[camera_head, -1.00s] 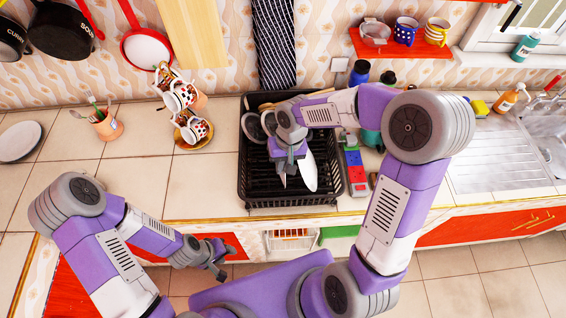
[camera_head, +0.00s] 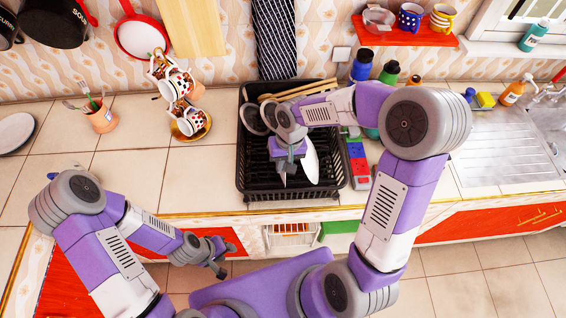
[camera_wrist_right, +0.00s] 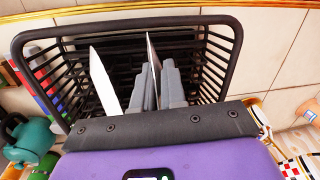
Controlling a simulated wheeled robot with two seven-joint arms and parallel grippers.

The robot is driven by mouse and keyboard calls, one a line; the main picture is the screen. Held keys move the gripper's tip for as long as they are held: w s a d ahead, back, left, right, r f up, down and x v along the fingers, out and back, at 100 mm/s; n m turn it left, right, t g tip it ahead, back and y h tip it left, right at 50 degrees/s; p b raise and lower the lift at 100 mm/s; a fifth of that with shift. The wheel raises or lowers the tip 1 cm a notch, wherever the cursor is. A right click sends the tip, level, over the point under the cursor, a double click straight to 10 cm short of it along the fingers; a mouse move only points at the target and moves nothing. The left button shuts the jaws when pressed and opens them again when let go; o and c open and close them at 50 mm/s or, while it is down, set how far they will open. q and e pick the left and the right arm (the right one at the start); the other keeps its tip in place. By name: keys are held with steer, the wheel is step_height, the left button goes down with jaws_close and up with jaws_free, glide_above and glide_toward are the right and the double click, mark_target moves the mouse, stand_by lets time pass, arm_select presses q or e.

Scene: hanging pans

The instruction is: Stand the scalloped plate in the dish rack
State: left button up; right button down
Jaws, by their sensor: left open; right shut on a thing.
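The black dish rack (camera_head: 243,185) stands on the counter; its wire rim (camera_wrist_right: 228,30) shows in the right wrist view. My right gripper (camera_head: 284,180) points down inside the rack. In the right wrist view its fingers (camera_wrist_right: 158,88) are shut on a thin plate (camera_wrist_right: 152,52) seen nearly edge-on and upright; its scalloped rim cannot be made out. A white plate (camera_head: 311,160) stands tilted beside that gripper, apart from the fingers (camera_wrist_right: 103,82). Whether the held plate touches the rack floor is hidden. My left gripper (camera_head: 219,269) is open and empty, low in front of the counter.
Grey round dishes (camera_head: 254,118) and wooden utensils (camera_head: 298,90) occupy the rack's back. Coloured blocks (camera_head: 357,160) and bottles (camera_head: 362,65) are close on its right. A cup stand (camera_head: 185,100) is at its left. The counter between them is clear.

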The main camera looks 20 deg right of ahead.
steer(key=c, duration=1.1)
jaws_free()
